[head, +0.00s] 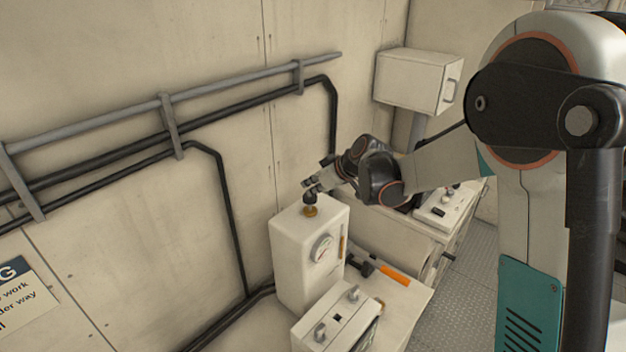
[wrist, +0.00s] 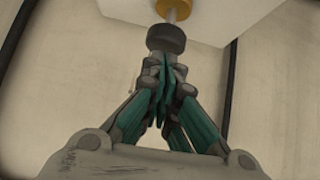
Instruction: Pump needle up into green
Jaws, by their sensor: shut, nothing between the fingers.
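The pump is a white upright box (head: 300,262) with a round gauge (head: 321,248) on its front. The gauge is too small to read its needle or any green band. A dark knob (head: 310,198) on a brass-coloured collar stands on the box's top. My gripper (head: 313,185) is at the knob from above. Its fingers (wrist: 164,66) are shut with nothing between them, tips right against or just short of the knob; I cannot tell whether they touch.
A smaller white box with knobs (head: 336,318) stands in front of the pump. An orange-handled tool (head: 393,274) lies to its right. Pipes (head: 168,125) run along the wall at left. A white wall box (head: 418,80) hangs behind my arm.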

